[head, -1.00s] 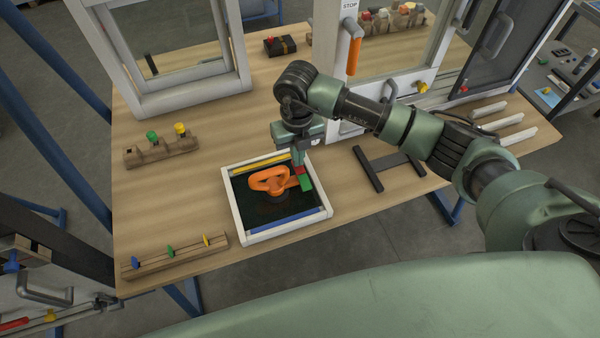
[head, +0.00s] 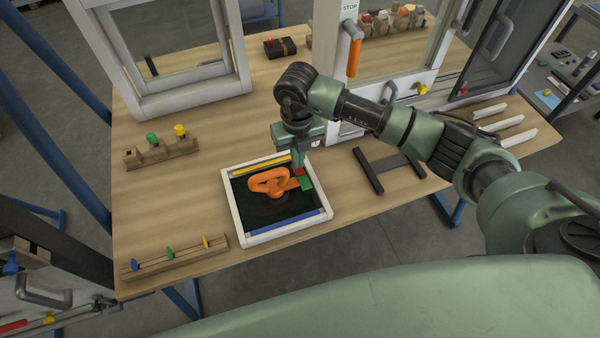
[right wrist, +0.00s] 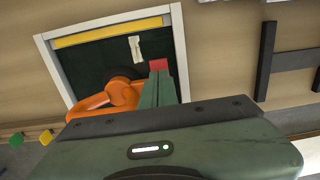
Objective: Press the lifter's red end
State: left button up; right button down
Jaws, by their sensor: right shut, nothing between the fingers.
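The orange lifter (head: 268,181) lies on the dark panel in a white frame, its loop handle facing up. It also shows in the right wrist view (right wrist: 122,94), partly behind my gripper. At its right side are a red end (head: 299,172) and a green end (head: 306,183). The red end also shows in the right wrist view (right wrist: 158,65), just beyond my fingertips. My right gripper (head: 299,168) points down, shut and empty, with its tips close over the red end. I cannot tell whether they touch it. My left gripper is not in view.
The white frame (head: 236,222) holds a yellow bar (head: 262,166) and a blue bar (head: 288,224). A black H-shaped stand (head: 390,168) is to the right. Wooden racks with coloured knobs (head: 162,153) stand to the left. A window frame with an orange handle (head: 354,57) rises behind my arm.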

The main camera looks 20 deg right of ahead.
notch_tip(320, 180, up, 6)
jog(key=p, duration=0.3)
dwell(0.3)
dwell(0.4)
